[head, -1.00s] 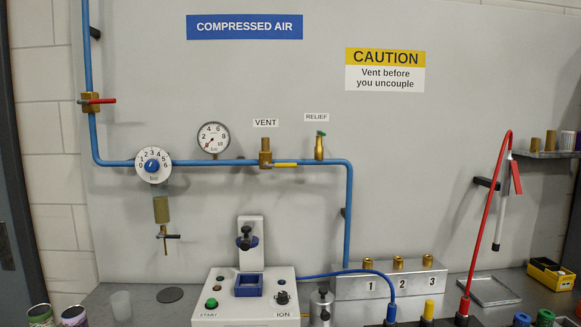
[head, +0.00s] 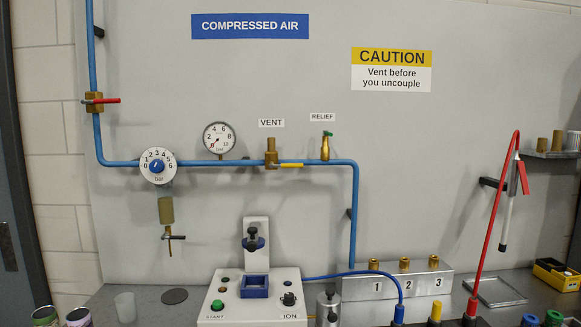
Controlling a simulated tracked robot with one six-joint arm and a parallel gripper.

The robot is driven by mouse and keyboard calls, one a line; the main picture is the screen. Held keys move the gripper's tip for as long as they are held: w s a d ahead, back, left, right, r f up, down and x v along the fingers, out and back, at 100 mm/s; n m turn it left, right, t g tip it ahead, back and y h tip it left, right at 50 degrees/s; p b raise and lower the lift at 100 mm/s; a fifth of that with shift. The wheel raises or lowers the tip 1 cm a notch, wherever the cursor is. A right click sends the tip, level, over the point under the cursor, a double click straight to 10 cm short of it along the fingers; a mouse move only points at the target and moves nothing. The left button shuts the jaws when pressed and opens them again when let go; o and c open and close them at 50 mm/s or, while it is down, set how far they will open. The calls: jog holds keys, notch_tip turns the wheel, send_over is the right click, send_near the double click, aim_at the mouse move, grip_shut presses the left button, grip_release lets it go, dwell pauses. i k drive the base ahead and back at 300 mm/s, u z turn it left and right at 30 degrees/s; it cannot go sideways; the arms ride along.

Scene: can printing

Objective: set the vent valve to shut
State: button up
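The vent valve (head: 271,157) is a brass body on the horizontal blue pipe, under the VENT label (head: 271,123). Its yellow lever (head: 291,166) points right and lies along the pipe. My gripper does not show in the head view. Nothing touches the valve or hides it.
A pressure gauge (head: 218,138) and a regulator dial (head: 158,165) sit left of the valve. The relief valve (head: 325,146) stands close to its right. Below are a white machine (head: 252,300) and a numbered manifold (head: 392,285). The panel around the valve is clear.

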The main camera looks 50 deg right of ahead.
aim_at(271, 165)
jog(key=u, duration=0.05)
jog(key=i, duration=1)
jog(key=z, duration=0.05)
